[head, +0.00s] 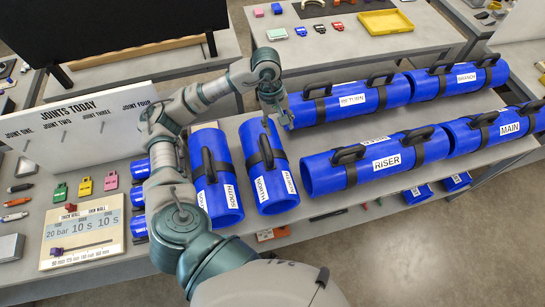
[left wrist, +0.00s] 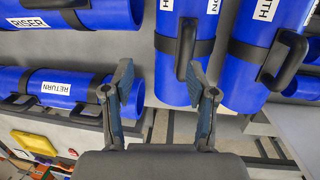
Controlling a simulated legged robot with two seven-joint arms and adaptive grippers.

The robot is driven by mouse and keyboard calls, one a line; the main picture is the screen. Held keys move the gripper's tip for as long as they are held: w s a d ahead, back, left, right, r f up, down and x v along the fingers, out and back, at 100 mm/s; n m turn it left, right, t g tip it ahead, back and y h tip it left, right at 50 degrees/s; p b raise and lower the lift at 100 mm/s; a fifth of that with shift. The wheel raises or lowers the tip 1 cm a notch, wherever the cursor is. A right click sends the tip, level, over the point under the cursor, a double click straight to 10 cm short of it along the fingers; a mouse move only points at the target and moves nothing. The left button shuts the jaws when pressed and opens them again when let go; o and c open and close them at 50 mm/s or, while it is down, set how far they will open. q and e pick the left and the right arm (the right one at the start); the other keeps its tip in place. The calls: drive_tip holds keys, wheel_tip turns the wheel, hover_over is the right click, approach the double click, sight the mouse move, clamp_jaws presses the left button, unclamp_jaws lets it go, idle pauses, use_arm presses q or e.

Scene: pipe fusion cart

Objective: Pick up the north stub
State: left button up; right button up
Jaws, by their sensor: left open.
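The north stub (head: 268,170) is a short blue pipe with a dark band, a black handle and white labels. It lies on the cart shelf, right of the south stub (head: 214,175), a similar short pipe. My left gripper (head: 275,108) is open and empty near the north stub's far end in the head view. In the left wrist view, the open fingers (left wrist: 161,85) point towards the gap beside the north stub (left wrist: 187,60); its handle is near the right finger. The south stub (left wrist: 262,55) lies further right. My right gripper is not in view.
Long blue pipes marked Return (head: 350,103), Branch (head: 455,80), Riser (head: 375,165) and Main (head: 495,130) lie to the right. A joints board (head: 85,125) stands left. A yellow tray (head: 385,22) is on the back table.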

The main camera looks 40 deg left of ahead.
use_arm(q)
drive_tip(key=y, duration=0.2)
hover_over(266, 143)
wheel_tip(266, 143, down, 9)
drive_tip(key=shift+f, duration=0.1)
drive_tip(key=shift+a+f, duration=0.15)
drive_tip(key=shift+f, duration=0.45)
drive_tip(key=f, duration=0.1)
drive_tip(key=f+p, duration=0.1)
drive_tip(key=f, duration=0.1)
drive_tip(key=f+p, duration=0.1)
drive_tip(key=shift+s+d+f, duration=0.1)
drive_tip(key=shift+d+f, duration=0.15)
drive_tip(key=shift+d, duration=0.05)
drive_tip(key=shift+f, duration=0.3)
clamp_jaws()
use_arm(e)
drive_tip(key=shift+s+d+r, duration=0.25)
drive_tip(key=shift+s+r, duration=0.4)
